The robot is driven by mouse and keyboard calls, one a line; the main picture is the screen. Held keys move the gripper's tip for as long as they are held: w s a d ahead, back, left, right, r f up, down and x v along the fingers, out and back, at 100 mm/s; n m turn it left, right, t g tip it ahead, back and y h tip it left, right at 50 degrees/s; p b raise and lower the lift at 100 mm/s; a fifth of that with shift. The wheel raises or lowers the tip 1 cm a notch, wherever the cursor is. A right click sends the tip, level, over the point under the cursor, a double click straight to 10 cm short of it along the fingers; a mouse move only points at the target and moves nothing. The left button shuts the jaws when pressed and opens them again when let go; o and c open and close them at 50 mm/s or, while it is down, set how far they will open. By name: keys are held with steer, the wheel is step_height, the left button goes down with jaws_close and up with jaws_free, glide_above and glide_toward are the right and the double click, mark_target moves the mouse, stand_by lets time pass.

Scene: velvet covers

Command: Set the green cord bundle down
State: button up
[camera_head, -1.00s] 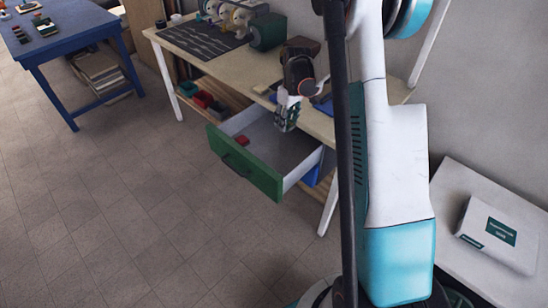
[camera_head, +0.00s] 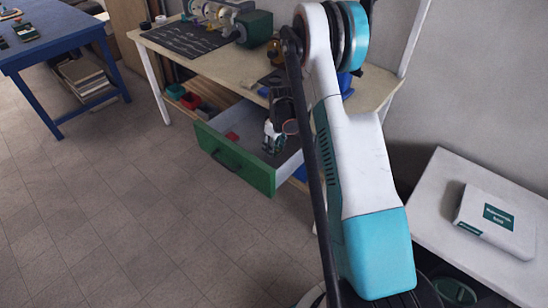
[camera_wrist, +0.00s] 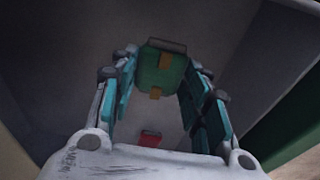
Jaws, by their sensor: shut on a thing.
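The green cord bundle (camera_wrist: 160,72), with orange bands, shows between my gripper's fingers in the wrist view. My gripper (camera_wrist: 160,92) is shut on it. In the head view my gripper (camera_head: 272,146) points down inside the open drawer (camera_head: 240,158), near its right side. The bundle is too small to make out there. Whether it touches the drawer floor, I cannot tell. A red object (camera_head: 232,136) lies in the drawer to the left of my gripper, and it also shows low in the wrist view (camera_wrist: 150,138).
The drawer's green front (camera_head: 232,162) and its side walls surround my gripper. The wooden tabletop (camera_head: 222,68) stands above and behind the drawer. Red and green bins (camera_head: 190,100) sit on a shelf to the left. A white box (camera_head: 497,222) lies at far right.

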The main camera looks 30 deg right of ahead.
mark_target(277, 151)
steer(key=shift+f+b, duration=0.8)
steer(key=shift+f, duration=1.45)
steer(key=o, duration=1)
steer(key=shift+f, duration=0.1)
steer(key=shift+c, duration=0.2)
steer(key=r+p, duration=0.1)
steer(key=r, duration=0.3)
steer(key=s+r+p, duration=0.1)
steer(key=r+p, duration=0.1)
steer(key=r, duration=0.2)
steer(key=r+p, duration=0.1)
steer(key=r, duration=0.3)
steer(key=shift+s+d+r, duration=0.1)
steer(key=shift+s+d, duration=0.1)
steer(key=shift+d, duration=0.05)
